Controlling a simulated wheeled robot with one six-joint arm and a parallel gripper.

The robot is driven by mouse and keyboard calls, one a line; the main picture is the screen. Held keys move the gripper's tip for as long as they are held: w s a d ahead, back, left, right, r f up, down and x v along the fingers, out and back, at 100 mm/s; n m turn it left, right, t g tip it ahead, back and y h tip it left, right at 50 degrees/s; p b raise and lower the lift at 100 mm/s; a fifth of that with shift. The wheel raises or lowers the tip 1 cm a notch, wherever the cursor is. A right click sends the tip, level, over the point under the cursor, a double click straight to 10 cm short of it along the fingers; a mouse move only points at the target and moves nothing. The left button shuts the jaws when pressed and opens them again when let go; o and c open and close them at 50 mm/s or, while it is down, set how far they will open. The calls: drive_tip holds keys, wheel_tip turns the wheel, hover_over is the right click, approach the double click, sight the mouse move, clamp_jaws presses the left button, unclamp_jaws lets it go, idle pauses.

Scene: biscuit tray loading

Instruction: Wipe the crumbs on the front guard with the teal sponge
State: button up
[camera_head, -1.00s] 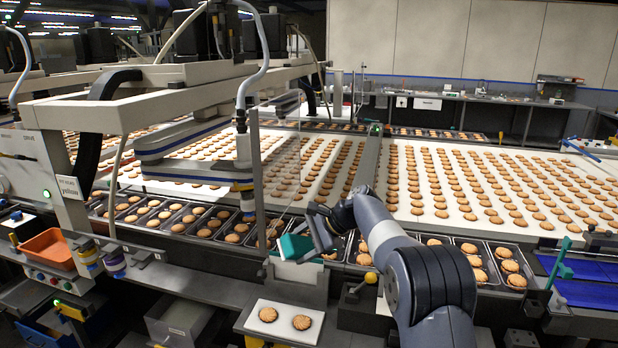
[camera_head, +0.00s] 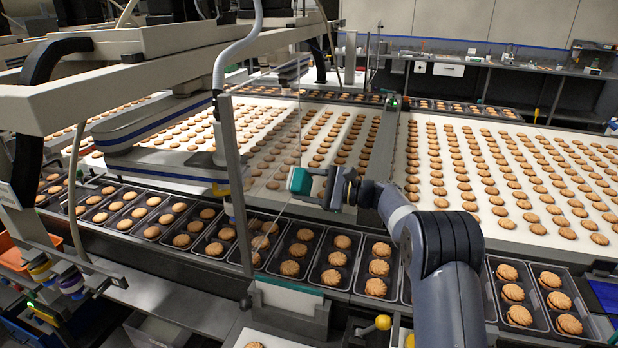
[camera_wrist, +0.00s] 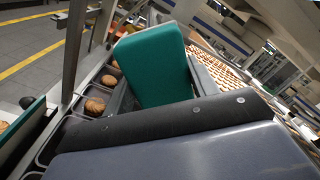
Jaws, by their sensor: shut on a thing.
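The teal sponge (camera_head: 299,181) is clamped in my gripper (camera_head: 319,184), raised above the near row of trays. The sponge also shows large in the wrist view (camera_wrist: 152,68), standing out past the dark gripper body. The front guard (camera_head: 268,135) seems to be the clear panel beside the grey upright post (camera_head: 233,185). The sponge is to the right of that post, by the panel's right side; I cannot tell whether it touches. No crumbs can be made out on the panel.
Black trays (camera_head: 334,259) of biscuits run below my gripper. The white biscuit belt (camera_head: 475,205) lies behind. A grey gantry frame (camera_head: 120,75) with a hose overhangs the left.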

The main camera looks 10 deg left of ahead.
sight(270, 172)
drive_tip(key=shift+s+a+r, duration=0.1)
drive_tip(key=shift+a+r, duration=0.05)
drive_tip(key=shift+a, duration=0.25)
drive_tip(key=shift+w+a+p, duration=0.2)
drive_tip(key=shift+a+p, duration=0.3)
drive_tip(key=shift+a, duration=0.75)
drive_tip(key=shift+w+a+p, duration=0.2)
drive_tip(key=shift+a+p, duration=0.25)
drive_tip(key=shift+a, duration=0.8)
drive_tip(key=shift+w+a, duration=0.1)
drive_tip(key=shift+a, duration=0.9)
drive_tip(key=shift+w+d+p, duration=0.15)
drive_tip(key=shift+w+p, duration=0.45)
drive_tip(key=shift+w, duration=0.25)
drive_tip(key=shift+w+d+p, duration=0.1)
drive_tip(key=shift+w+p, duration=0.45)
drive_tip(key=shift+w, duration=0.3)
drive_tip(key=shift+w+d, duration=0.1)
drive_tip(key=shift+w, duration=0.2)
drive_tip(key=shift+s+b, duration=0.15)
drive_tip(key=shift+b, duration=0.3)
